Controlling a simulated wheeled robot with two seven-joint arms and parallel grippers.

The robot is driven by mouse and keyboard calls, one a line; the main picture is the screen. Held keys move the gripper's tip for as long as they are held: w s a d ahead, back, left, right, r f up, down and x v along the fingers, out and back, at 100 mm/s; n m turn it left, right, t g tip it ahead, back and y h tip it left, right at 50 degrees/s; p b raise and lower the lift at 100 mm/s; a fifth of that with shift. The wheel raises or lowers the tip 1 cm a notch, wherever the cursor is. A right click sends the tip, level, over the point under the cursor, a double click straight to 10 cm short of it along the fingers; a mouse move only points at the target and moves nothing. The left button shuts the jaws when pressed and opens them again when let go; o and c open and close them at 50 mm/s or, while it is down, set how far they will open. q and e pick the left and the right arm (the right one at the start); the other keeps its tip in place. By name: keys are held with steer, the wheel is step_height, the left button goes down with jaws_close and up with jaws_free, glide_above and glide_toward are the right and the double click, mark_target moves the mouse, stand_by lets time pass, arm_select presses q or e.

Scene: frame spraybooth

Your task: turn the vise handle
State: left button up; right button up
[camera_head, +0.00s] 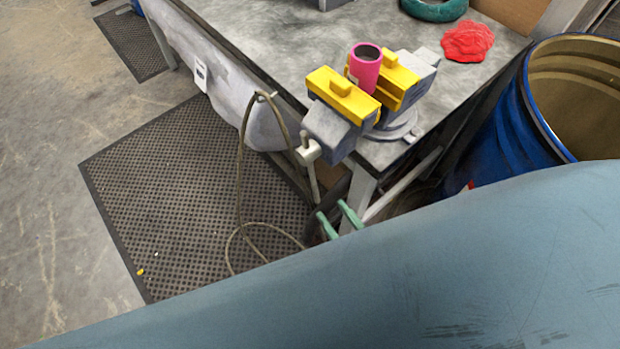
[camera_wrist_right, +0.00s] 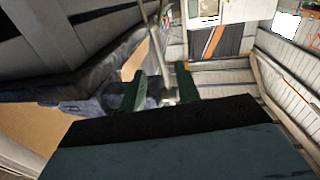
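The grey vise (camera_head: 335,130) is mounted on the near corner of the workbench. Its yellow jaws (camera_head: 342,93) stand on either side of a pink cylinder (camera_head: 366,68). The vise handle (camera_head: 314,182) is a thin pale bar hanging down through the screw head at the vise's front. My right gripper (camera_head: 337,218) has two green fingers spread apart just below the handle's lower end. In the right wrist view, the fingers (camera_wrist_right: 160,88) are apart, and the handle (camera_wrist_right: 168,94) shows in the gap beyond them; I cannot tell any contact. My left gripper is out of view.
The workbench (camera_head: 285,35) carries a red crumpled cloth (camera_head: 467,42) and a green ring (camera_head: 435,8). A cable (camera_head: 240,170) hangs beside the vise to a dark floor mat (camera_head: 190,190). A blue barrel (camera_head: 515,125) stands right of the bench. A large blue-grey surface covers the lower right.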

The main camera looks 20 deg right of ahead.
mark_target(317, 189)
steer(key=w, duration=0.2)
steer(key=w+a, duration=0.1)
steer(key=w, duration=0.5)
steer(key=shift+a, duration=0.3)
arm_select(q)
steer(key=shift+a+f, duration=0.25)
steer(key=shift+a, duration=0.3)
arm_select(e)
steer(key=shift+w+a, duration=0.15)
steer(key=shift+w, duration=0.6)
steer(key=shift+c, duration=0.3)
jaws_close()
steer(key=shift+s+p, duration=0.15)
steer(key=shift+p, duration=0.15)
arm_select(q)
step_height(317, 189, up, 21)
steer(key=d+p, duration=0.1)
steer(key=p, duration=1.8)
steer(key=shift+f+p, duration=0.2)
steer(key=shift+p, duration=0.1)
arm_select(e)
steer(key=s+d+r+n+g+h, duration=0.1)
steer(key=s+d+r+g, duration=0.1)
steer(key=s+g, duration=0.3)
steer(key=shift+s+g+h, duration=0.15)
steer(key=shift+g+h, duration=0.15)
steer(key=shift+g, duration=0.6)
